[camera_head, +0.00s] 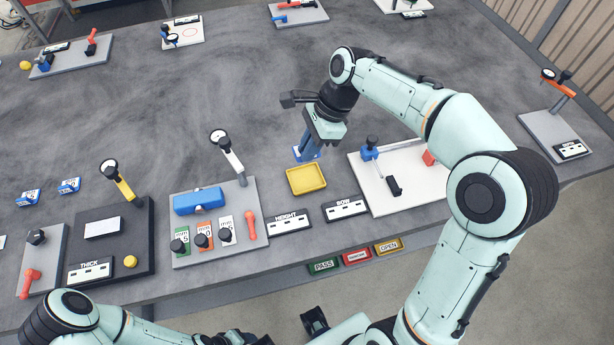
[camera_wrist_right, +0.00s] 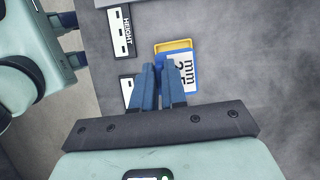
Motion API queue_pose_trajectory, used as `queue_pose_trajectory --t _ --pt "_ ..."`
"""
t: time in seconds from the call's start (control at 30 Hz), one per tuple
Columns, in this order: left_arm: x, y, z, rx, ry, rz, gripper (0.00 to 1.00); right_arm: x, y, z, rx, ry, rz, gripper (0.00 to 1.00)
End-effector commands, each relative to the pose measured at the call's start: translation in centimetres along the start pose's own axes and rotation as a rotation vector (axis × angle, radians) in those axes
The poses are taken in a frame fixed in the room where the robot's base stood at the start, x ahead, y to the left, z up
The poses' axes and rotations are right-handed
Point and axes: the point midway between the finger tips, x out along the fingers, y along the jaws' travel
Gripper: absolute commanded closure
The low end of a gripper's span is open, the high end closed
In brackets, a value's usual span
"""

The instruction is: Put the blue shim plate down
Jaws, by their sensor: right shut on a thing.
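The blue shim plate (camera_wrist_right: 190,82) has a white label with "mm" on it and sits at the fingertips of my right gripper (camera_wrist_right: 160,70). The fingers are shut on it and hide part of it. In the head view the right gripper (camera_head: 311,143) points down, with the blue plate (camera_head: 299,154) below it, just behind the yellow tray (camera_head: 306,180). I cannot tell whether the plate touches the table. My left gripper (camera_wrist_right: 72,42) shows at the top left of the right wrist view, with its fingers apart and nothing seen between them.
The HEIGHT block (camera_head: 289,221) and BOW block (camera_head: 345,208) lie in front of the tray. A white board (camera_head: 415,196) with a blue-and-black fixture is at the right. A grey board (camera_head: 212,252) with a dial gauge is at the left. The table behind the plate is clear.

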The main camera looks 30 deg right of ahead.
Motion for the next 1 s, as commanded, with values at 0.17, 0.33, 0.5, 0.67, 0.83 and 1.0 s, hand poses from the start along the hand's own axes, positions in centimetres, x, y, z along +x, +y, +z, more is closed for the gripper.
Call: queue_pose_trajectory --t 0.17,0.33,0.5,0.67,0.83,1.0 --pt "1.0 -0.5 0.2 -0.002 -0.004 -0.002 0.43 4.2 0.1 -1.8 0.000 0.000 0.003 1.00" --pt "1.3 -0.5 0.3 -0.002 -0.005 -0.002 0.43 6.0 0.0 -2.5 -0.001 0.000 0.001 1.00" --pt "1.6 -0.7 0.3 -0.002 -0.006 -0.002 0.43 7.6 0.0 -3.1 -0.001 0.000 0.003 1.00" --pt "2.0 -0.9 0.4 -0.003 -0.008 -0.003 0.43 10.3 0.0 -4.3 0.000 0.000 0.003 1.00" --pt "2.1 -0.9 0.4 -0.003 -0.009 -0.003 0.43 11.4 0.0 -4.7 -0.002 0.000 0.000 1.00" --pt "2.1 -0.9 0.4 -0.003 -0.009 -0.003 0.43 11.4 -0.1 -4.7 -0.003 0.000 -0.001 1.00"
